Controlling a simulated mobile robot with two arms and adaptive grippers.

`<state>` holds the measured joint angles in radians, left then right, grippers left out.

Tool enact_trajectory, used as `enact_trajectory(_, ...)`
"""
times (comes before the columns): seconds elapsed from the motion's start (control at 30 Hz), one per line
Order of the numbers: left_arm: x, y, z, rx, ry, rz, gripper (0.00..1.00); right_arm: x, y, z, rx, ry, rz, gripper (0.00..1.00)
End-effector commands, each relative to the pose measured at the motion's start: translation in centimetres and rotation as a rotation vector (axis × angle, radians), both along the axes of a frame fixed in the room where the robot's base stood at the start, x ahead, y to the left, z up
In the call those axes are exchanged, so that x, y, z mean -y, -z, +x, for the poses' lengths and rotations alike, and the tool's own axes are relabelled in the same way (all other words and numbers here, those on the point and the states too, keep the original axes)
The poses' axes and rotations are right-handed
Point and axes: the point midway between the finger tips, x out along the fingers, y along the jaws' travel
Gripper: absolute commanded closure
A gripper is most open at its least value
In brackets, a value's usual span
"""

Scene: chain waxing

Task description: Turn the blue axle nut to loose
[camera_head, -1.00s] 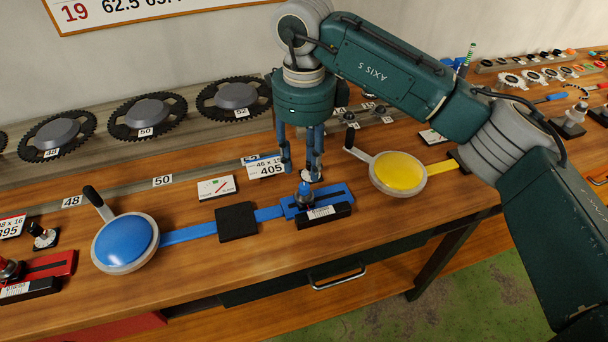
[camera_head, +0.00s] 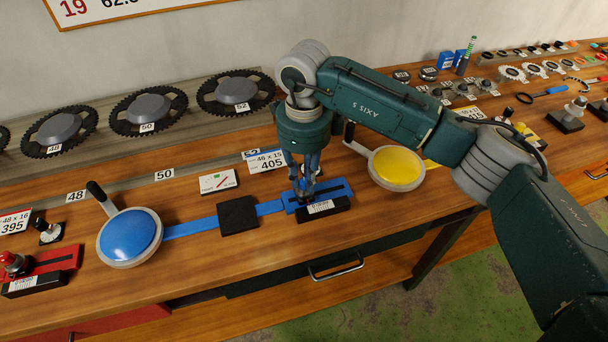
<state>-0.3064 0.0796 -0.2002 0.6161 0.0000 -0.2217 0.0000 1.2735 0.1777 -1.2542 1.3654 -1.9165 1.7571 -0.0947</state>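My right gripper (camera_head: 307,190) points down over the blue holder (camera_head: 338,188) on the workbench. Its fingers stand around the place of the blue axle nut, which they largely hide. I cannot tell whether the fingers touch the nut or how far they are closed. The holder has a black front block with a white label (camera_head: 321,206). A blue bar (camera_head: 190,228) runs left from it, under a black block (camera_head: 238,215), to a round blue pad (camera_head: 130,236) with a lever. My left gripper is not in view.
A yellow round pad (camera_head: 397,167) with a lever stands right of the gripper. A red holder (camera_head: 58,266) is at the far left. Label cards (camera_head: 218,182) and chainrings (camera_head: 147,112) lie behind. The bench front (camera_head: 200,280) is clear.

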Motion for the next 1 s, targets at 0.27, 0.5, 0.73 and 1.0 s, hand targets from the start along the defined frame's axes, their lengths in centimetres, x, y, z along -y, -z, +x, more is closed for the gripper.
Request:
enact_trajectory(0.27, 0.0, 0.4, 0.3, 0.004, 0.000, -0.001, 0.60, 0.0, 0.0, 0.0, 0.001, -0.018, 0.001, 1.00)
enact_trajectory(0.5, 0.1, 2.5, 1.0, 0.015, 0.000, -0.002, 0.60, 0.0, 0.3, 0.1, 0.004, -0.120, 0.000, 1.00)
enact_trajectory(0.73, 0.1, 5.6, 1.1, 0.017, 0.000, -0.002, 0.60, 0.0, 0.4, 0.2, 0.006, -0.309, 0.001, 1.00)
enact_trajectory(1.0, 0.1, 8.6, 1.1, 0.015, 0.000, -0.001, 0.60, -0.1, 0.2, 0.2, 0.007, -0.565, 0.001, 1.00)
